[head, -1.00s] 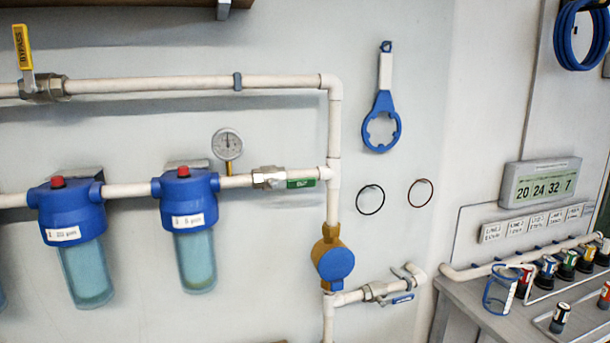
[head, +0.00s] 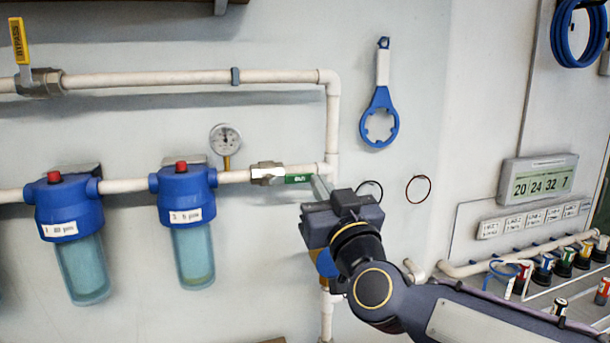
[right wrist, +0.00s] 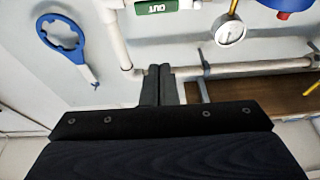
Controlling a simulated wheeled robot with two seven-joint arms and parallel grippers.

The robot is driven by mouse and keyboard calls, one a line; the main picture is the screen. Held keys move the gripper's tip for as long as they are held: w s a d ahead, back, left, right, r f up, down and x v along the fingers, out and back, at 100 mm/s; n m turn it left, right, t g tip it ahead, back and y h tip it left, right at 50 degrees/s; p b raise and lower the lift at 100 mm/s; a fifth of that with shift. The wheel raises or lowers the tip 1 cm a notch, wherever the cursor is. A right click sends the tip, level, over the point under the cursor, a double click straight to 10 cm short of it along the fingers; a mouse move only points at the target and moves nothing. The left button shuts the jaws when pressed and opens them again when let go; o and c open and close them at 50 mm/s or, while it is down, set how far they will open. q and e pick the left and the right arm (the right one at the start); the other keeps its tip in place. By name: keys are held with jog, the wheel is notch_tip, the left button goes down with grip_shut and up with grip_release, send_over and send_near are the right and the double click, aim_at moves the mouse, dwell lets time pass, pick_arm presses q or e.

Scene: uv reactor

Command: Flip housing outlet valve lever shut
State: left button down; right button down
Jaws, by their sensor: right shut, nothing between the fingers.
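The housing outlet valve (head: 268,174) sits on the white pipe right of the gauge. Its green lever (head: 298,179), marked OUT, lies horizontal along the pipe in the head view. In the right wrist view the green lever (right wrist: 165,4) is cut by the top edge. My right gripper (head: 319,184) appears just right of the lever's free end in the head view. In the right wrist view its fingers (right wrist: 158,70) are together and empty, with a visible gap to the lever. Whether anything touches the lever cannot be told from the head view. My left gripper is not in view.
Two blue filter housings (head: 185,195) (head: 70,208) hang left of the valve. A pressure gauge (head: 225,140) stands above the pipe. A vertical pipe (head: 333,125) runs beside my gripper. A blue wrench (head: 380,115) and a ring (head: 418,189) hang on the wall to the right.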

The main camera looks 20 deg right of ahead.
jog(key=shift+r, duration=0.3)
jog(key=shift+w, duration=0.15)
notch_tip(320, 180, up, 3)
jog(key=p, duration=0.2)
send_over(297, 179)
jog(key=s+d, duration=0.1)
jog(key=s, duration=0.2)
jog(key=f, duration=0.2)
jog(key=w+f, duration=0.1)
jog(key=shift+f, duration=0.4)
